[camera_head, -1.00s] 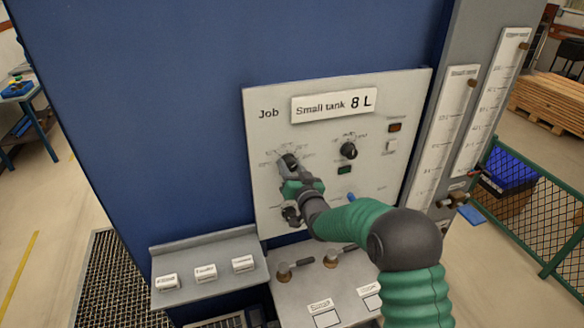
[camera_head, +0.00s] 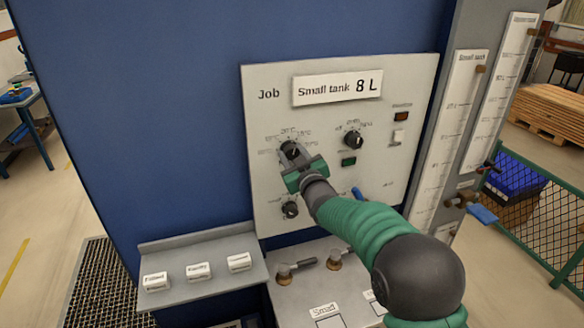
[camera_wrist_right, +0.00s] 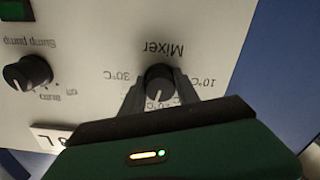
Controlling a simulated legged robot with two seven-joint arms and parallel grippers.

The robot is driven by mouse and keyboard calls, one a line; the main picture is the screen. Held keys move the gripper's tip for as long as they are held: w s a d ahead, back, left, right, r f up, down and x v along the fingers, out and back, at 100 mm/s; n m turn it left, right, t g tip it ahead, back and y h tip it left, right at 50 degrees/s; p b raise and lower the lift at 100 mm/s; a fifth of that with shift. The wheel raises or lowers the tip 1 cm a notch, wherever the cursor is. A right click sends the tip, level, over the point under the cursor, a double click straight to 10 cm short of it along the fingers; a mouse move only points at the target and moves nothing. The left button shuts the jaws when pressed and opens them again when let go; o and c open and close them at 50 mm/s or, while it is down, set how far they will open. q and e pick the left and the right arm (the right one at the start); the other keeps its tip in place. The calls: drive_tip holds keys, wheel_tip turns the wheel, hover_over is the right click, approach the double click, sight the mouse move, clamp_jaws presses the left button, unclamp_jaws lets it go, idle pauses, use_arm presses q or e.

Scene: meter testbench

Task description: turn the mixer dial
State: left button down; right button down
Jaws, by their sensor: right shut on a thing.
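The mixer dial (camera_head: 290,149) is a black knob at the upper left of the pale control panel. It shows larger in the right wrist view (camera_wrist_right: 159,82), upside down, under the word "Mixer". Temperature marks surround it, 30°C on the left and 10°C on the right of that view. Its white pointer line faces down in that view, towards a label partly hidden by the gripper. My right gripper (camera_head: 297,159) is shut on the dial, one grey finger on each side of it. My left gripper is not in view.
A second black knob (camera_head: 353,140) sits right of the dial, and a third (camera_head: 290,210) sits below. A blue lever (camera_head: 358,194) is close to my right arm. A shelf with labelled buttons (camera_head: 199,271) and brass valves (camera_head: 284,272) stick out below the panel.

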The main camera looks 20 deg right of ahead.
drive_tip(key=shift+f+n+b, duration=0.15)
drive_tip(key=shift+n+b, duration=0.6)
drive_tip(key=shift+b, duration=0.05)
drive_tip(key=shift+f+n+b, duration=0.15)
drive_tip(key=shift+n+b, duration=0.6)
drive_tip(key=c, duration=1.2)
unclamp_jaws()
drive_tip(key=o, duration=0.3)
drive_tip(key=shift+r, duration=0.15)
drive_tip(key=shift+s, duration=0.1)
drive_tip(key=shift+s, duration=0.3)
drive_tip(key=s+b, duration=0.4)
drive_tip(key=s, duration=1.2)
drive_tip(key=shift+d+b, duration=0.3)
drive_tip(key=shift+b, duration=0.05)
